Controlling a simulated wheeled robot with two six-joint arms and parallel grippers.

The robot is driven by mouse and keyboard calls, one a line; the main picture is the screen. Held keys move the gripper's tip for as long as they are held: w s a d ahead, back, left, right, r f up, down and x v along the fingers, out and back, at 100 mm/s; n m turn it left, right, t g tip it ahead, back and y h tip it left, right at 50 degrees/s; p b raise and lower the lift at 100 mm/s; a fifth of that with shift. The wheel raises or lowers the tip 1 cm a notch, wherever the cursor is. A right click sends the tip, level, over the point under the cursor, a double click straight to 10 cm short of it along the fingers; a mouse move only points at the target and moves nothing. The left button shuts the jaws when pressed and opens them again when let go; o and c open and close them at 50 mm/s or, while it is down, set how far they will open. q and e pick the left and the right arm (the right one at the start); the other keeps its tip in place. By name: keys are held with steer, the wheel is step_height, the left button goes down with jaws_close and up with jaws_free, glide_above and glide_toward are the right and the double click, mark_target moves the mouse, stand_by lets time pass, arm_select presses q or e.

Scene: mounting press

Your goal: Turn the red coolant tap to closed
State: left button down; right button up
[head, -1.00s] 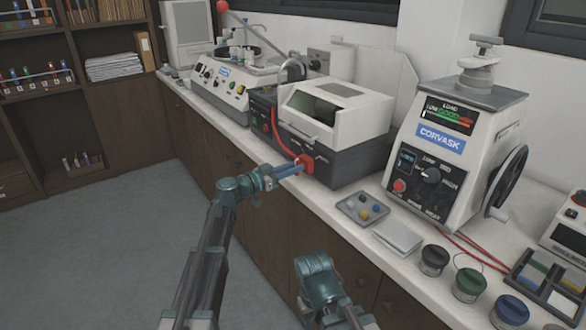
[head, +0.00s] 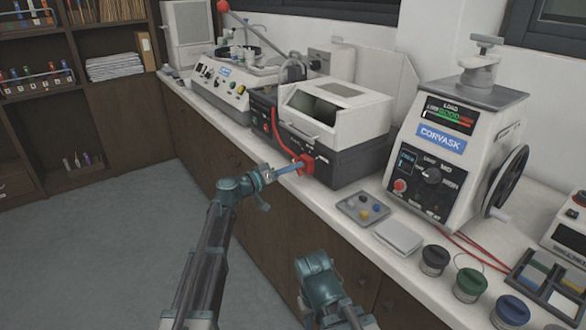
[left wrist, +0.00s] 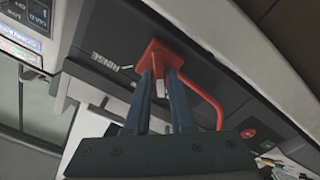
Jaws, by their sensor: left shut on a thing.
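The red coolant tap (head: 307,164) sits low on the front corner of the dark-based cutting machine with a white hood (head: 335,110). My left gripper (head: 297,168) reaches it from the left and is shut on it. In the left wrist view the red tap (left wrist: 160,53) lies between the two fingertips (left wrist: 160,76), beside the printed word RINSE. The fingers cover part of the tap, and I cannot read its exact turn angle. Of my right arm only teal links show at the bottom; its gripper is not visible.
A red tube (head: 277,132) runs along the machine front to the tap. A grey tray (head: 362,209) with small coloured pieces, a white block (head: 399,237) and several lidded jars stand to the right on the bench. The floor (head: 110,235) at left is clear.

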arm_select(q)
steer(key=shift+n, duration=0.6)
steer(key=c, duration=0.8)
jaws_free()
steer(key=shift+o, duration=0.2)
steer(key=v, duration=1.4)
